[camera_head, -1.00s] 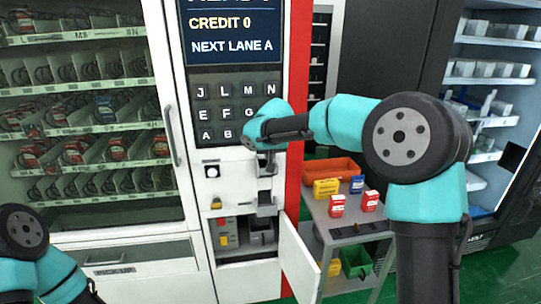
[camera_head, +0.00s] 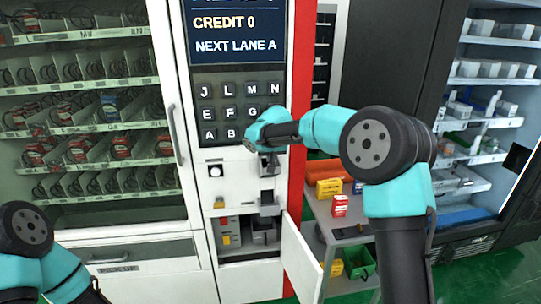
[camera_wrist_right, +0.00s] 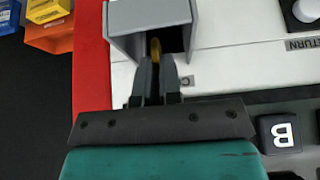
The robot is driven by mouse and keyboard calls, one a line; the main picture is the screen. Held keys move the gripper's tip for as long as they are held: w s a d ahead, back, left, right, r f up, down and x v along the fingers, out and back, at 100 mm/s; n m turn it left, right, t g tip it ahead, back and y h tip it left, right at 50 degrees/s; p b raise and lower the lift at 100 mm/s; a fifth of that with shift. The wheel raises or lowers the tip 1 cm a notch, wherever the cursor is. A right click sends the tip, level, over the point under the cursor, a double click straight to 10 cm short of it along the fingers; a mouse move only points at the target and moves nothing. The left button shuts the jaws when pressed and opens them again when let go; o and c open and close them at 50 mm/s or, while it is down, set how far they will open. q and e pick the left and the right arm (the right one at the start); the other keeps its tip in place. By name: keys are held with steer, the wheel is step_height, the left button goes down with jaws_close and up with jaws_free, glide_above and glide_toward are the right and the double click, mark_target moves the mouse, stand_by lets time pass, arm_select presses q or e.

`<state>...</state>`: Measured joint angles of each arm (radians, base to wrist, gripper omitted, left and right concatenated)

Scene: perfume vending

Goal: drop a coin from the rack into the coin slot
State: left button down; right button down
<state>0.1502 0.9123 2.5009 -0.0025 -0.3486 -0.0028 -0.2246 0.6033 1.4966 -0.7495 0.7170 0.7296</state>
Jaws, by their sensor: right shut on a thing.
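My right gripper (camera_wrist_right: 155,75) is shut on a gold coin (camera_wrist_right: 155,47), seen nearly edge-on between the fingertips. The coin is at the open mouth of a grey coin-slot housing (camera_wrist_right: 150,15) on the white machine front. How far in the coin reaches cannot be told. In the head view, my right gripper (camera_head: 267,160) is at the upper grey fitting (camera_head: 269,170) below the keypad, its fingers mostly hidden by the wrist. My left arm shows at the lower left, but its gripper is out of view. I cannot clearly make out the coin rack.
The keypad (camera_head: 235,110) is above the gripper, under a screen reading CREDIT 0. A white door (camera_head: 301,262) stands open below. A grey cart (camera_head: 325,215) with small boxes and an orange bin (camera_head: 340,168) is to the right.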

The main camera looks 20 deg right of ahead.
steer(key=c, duration=1.2)
jaws_free()
steer(key=v, duration=1.7)
steer(key=shift+s+a+r, duration=0.1)
steer(key=shift+r, duration=0.1)
